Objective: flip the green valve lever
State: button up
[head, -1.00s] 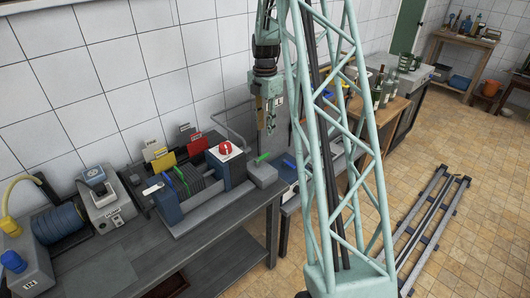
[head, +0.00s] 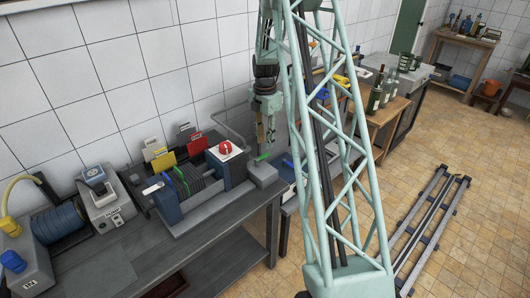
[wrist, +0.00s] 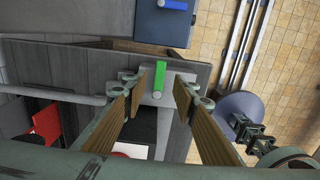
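The green valve lever (head: 263,157) sits on a small grey block (head: 263,176) at the right end of the filter unit on the bench. In the wrist view the green lever (wrist: 159,75) lies between and just beyond my fingertips, on top of the grey block (wrist: 160,98). My gripper (head: 265,140) points down, just above the lever in the head view. In the wrist view my gripper (wrist: 160,93) is open, with its two wooden-looking fingers apart and nothing between them. I cannot tell the exact height gap to the lever.
A red knob on a white plate (head: 225,148) stands left of the lever, beside the dark filter plates (head: 196,180). Red and yellow cards stand behind. The grey bench top (head: 150,245) is clear in front.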

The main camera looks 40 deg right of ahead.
aim_at(265, 155)
jog(key=shift+f, duration=3.25)
grip_shut()
